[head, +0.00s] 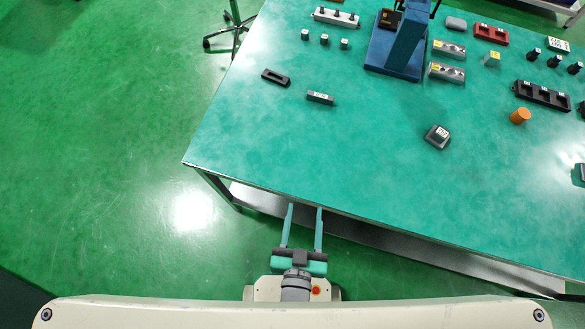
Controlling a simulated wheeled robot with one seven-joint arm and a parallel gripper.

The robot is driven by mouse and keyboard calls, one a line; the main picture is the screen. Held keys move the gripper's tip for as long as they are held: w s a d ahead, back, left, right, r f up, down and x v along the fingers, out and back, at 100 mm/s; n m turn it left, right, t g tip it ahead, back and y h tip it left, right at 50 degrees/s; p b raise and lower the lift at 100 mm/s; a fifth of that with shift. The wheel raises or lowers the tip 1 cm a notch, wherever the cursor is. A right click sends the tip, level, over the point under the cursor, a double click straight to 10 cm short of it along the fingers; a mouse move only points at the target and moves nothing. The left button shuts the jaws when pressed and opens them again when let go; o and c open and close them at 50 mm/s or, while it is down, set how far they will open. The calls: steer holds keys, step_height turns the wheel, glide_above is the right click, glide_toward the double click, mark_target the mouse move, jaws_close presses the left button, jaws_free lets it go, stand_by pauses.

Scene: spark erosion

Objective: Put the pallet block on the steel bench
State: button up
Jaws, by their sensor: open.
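My gripper (304,210) is open and empty, its two parallel fingers pointing towards the near edge of the green-topped table (300,150). In this view the fingertips overlap that edge; their height against it is unclear. I cannot tell for sure which thing is the pallet block. A dark block with a light labelled top (437,136) stands alone on the table, right of my gripper and further back. Two grey blocks with yellow labels, a rear one (449,49) and a front one (446,72), lie further back. I cannot tell whether this table is the steel bench.
A blue press-like stand (396,45) rises at the back. An orange cylinder (520,116) and a black holder (542,95) are at right. A small grey bar (320,97) and a black slotted piece (276,77) lie at left. The table's front middle is clear.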

steer(key=s+a+r+n+y, duration=0.1)
steer(key=s+a+r, duration=0.2)
steer(key=s, duration=0.2)
steer(key=shift+s+t+y, duration=0.15)
steer(key=shift+t+y, duration=0.25)
stand_by(0.8)
